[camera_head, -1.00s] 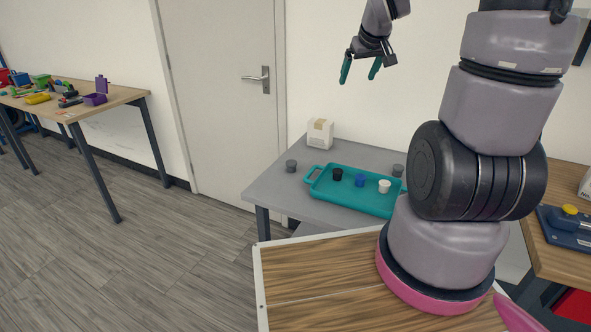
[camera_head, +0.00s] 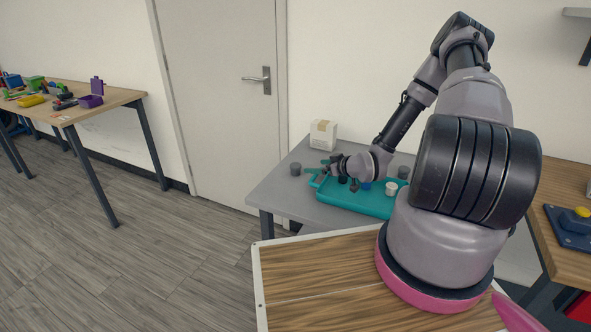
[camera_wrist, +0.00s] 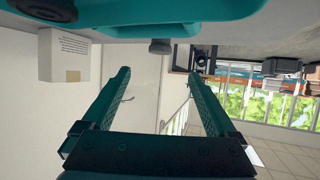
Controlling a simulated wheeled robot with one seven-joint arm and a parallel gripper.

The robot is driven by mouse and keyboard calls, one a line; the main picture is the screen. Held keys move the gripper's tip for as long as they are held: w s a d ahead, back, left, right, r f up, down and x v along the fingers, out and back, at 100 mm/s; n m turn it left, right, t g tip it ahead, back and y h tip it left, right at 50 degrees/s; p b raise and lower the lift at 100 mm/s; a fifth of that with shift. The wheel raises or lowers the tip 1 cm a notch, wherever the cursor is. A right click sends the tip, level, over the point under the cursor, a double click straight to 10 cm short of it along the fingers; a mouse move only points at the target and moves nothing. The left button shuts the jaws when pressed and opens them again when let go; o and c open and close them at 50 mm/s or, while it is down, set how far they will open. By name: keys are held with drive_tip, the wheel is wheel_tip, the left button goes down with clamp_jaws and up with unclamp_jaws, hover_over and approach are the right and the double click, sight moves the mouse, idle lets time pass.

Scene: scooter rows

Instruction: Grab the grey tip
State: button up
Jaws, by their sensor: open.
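A grey tip (camera_head: 296,169) stands on the grey table, left of the teal tray (camera_head: 352,201). In the wrist view, which is upside down, the grey tip (camera_wrist: 160,46) shows between and beyond my two teal fingers. A second grey tip (camera_head: 404,172) stands right of the tray's back edge. My gripper (camera_head: 322,170) is low over the tray's left end, pointing left toward the first grey tip and apart from it. In the wrist view my gripper (camera_wrist: 160,75) is open with nothing between its fingers.
A white box (camera_head: 323,135) stands behind the grey tip; it also shows in the wrist view (camera_wrist: 64,55). A white tip (camera_head: 391,188) and a partly hidden blue tip (camera_head: 365,185) are in the tray. The table left of the grey tip is clear.

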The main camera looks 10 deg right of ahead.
drive_tip(key=shift+w+a+f, duration=0.1)
drive_tip(key=shift+a+f, duration=0.35)
approach(296, 166)
drive_tip(key=x, duration=0.3)
drive_tip(key=shift+f, duration=0.25)
drive_tip(key=x, duration=0.5)
drive_tip(key=shift+w+d+r, duration=0.15)
drive_tip(key=shift+w, duration=0.1)
drive_tip(key=shift+c, duration=0.3)
drive_tip(key=c, duration=1.4)
drive_tip(key=shift+r, duration=0.1)
